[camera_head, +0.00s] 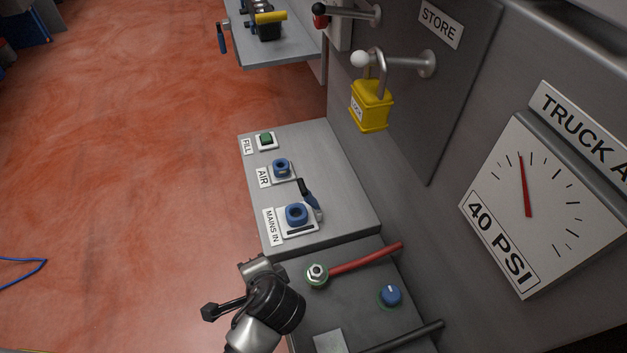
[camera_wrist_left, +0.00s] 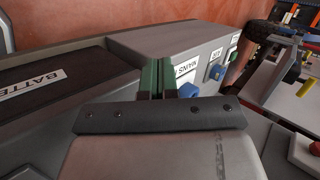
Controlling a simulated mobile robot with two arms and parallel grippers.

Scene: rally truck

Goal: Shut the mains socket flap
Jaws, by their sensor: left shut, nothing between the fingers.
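The mains socket (camera_head: 297,214) is a blue round socket on a pale plate beside the "MAINS IN" label, on the grey box top. Its dark blue flap (camera_head: 310,198) stands open at the socket's right side, raised off the opening. My left gripper (camera_head: 262,267) is below and left of the socket in the head view, apart from it. In the left wrist view its green fingers (camera_wrist_left: 158,77) are together and empty, with the mains socket (camera_wrist_left: 188,90) partly hidden just past them. The flap cannot be made out there. My right gripper is not in view.
The blue air socket (camera_head: 282,168) and green fill button (camera_head: 266,140) lie farther along the box. A yellow padlock (camera_head: 371,106) hangs from the wall. The floor at left is open.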

